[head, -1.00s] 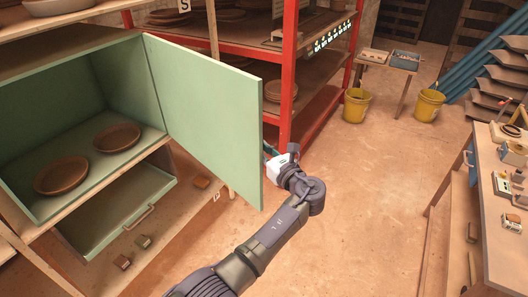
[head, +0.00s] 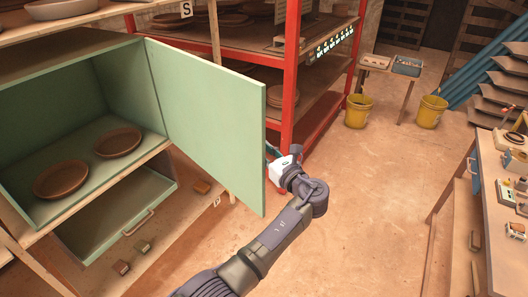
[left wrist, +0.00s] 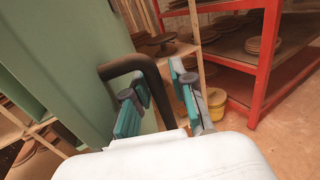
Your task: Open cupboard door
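The green cupboard (head: 75,88) is at left in the head view, with its door (head: 205,120) standing wide open to the right. Two brown plates, a front one (head: 61,180) and a back one (head: 118,141), lie inside. My left gripper (head: 270,151) is at the door's free edge, its fingers mostly hidden behind the door. In the left wrist view, the door (left wrist: 65,65) is at left with a dark bent handle (left wrist: 127,66). One leg of the handle passes between the open teal-padded fingers (left wrist: 160,102); contact is unclear. My right gripper is not in view.
A red rack (head: 291,80) stands behind the door. Yellow buckets (head: 359,111) (head: 431,112) and a small table (head: 388,70) are farther back. A workbench (head: 510,235) is at right. The floor (head: 375,190) between is clear. A tilted green panel with a handle (head: 115,215) is below the cupboard.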

